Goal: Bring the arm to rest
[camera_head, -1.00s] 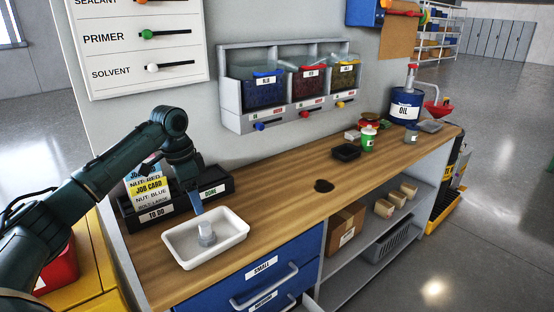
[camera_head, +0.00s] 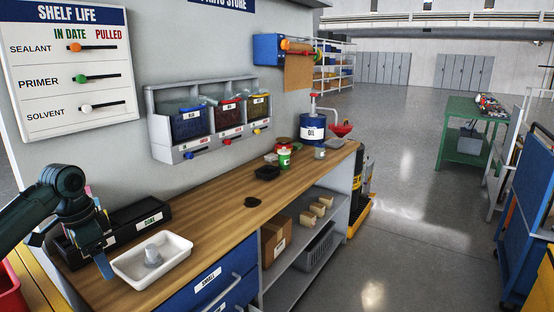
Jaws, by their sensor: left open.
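My left arm comes in from the left edge, dark green. My left gripper (camera_head: 105,265) points down just left of the white tray (camera_head: 172,270) on the wooden bench (camera_head: 215,205). One blue-grey finger shows most clearly, with nothing seen held in it. A grey cup-like piece (camera_head: 153,257) stands in the tray, apart from the gripper. My right gripper is out of view.
Behind the gripper are dark card trays (camera_head: 135,222), one labelled DONE. A bin rack (camera_head: 205,120) hangs on the wall above the bench. Further along are a black dish (camera_head: 267,173), a green-labelled jar (camera_head: 284,158) and a blue oil can (camera_head: 313,128). Open floor lies right.

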